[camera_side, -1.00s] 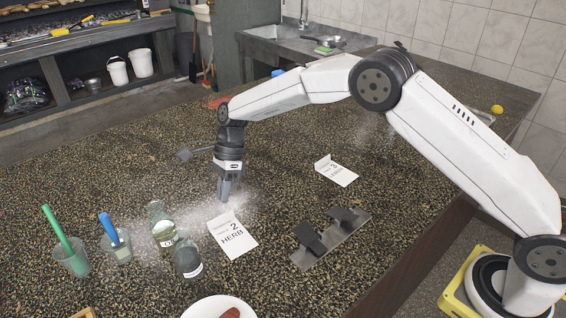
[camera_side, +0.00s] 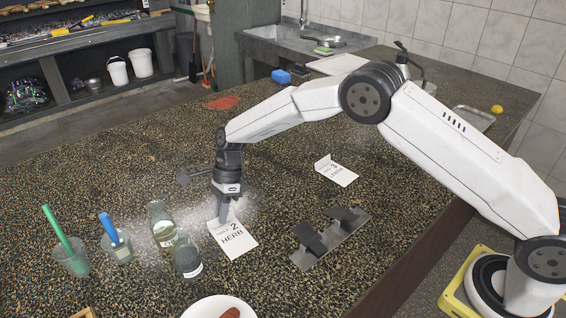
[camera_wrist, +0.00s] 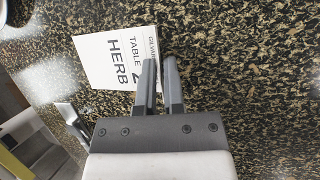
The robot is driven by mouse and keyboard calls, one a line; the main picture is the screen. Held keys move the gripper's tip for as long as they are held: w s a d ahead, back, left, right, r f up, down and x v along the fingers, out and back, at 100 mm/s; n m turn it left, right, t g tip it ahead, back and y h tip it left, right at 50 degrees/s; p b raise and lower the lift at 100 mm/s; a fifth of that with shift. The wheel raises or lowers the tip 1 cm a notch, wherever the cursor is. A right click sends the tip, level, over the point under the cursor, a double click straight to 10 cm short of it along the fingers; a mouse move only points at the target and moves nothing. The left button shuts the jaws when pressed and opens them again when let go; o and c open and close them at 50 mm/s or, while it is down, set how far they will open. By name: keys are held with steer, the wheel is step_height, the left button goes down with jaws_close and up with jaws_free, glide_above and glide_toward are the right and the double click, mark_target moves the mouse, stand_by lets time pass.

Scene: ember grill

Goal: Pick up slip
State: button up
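A white folded slip printed "TABLE 2 HERB" (camera_side: 234,240) lies on the speckled counter, its folded edge raised. It also shows in the wrist view (camera_wrist: 115,62), left of the fingers. My gripper (camera_side: 223,216) points down at the slip's raised far edge. In the wrist view my fingers (camera_wrist: 160,75) have a narrow gap, and the slip's right edge reaches in between their tips. Whether they touch the paper is not clear. A second folded slip, marked 3 (camera_side: 337,171), lies farther back to the right.
Two glass bottles (camera_side: 163,232) (camera_side: 187,262) stand close left of the slip. Cups with a green-handled (camera_side: 72,260) and blue-handled tool (camera_side: 119,250) stand farther left. A metal holder (camera_side: 330,240) lies right; a white plate (camera_side: 205,308) sits in front.

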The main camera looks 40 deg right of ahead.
mark_target(239, 228)
jaws_close()
steer(key=shift+r, duration=0.1)
stand_by(0.4)
steer(key=shift+r, duration=0.65)
steer(key=s+d+r, duration=0.2)
steer(key=s+r, duration=0.3)
steer(key=s, duration=0.1)
steer(key=s+d+r, duration=0.2)
steer(key=s+r, duration=0.4)
steer(key=s, duration=0.1)
steer(key=shift+d+r, duration=0.25)
steer(key=shift+s, duration=0.15)
